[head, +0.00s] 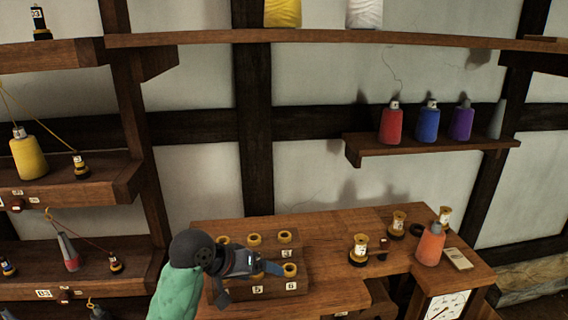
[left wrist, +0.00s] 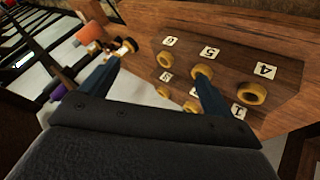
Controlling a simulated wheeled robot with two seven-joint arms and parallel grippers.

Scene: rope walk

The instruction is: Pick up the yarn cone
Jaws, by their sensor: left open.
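An orange yarn cone (head: 430,246) stands upright on the right part of the wooden bench (head: 330,226). In the left wrist view an orange shape that looks like this cone (left wrist: 88,32) shows at the upper left. My left gripper (head: 248,279) is open and empty over the numbered peg block (head: 262,291) at the bench's left, well apart from the orange cone. Other cones stand on shelves: red (head: 391,126), blue (head: 427,125), purple (head: 461,124) and a grey one (head: 497,120) at the right, yellow (head: 28,156) at the left. My right gripper is not in view.
Yellow rings sit on the peg block under my left gripper. Small spools (head: 360,248) stand on the bench between the block and the orange cone. A pale card (head: 458,258) lies beside the cone. A dial (head: 447,305) is on the bench's front. Bare wood lies mid-bench.

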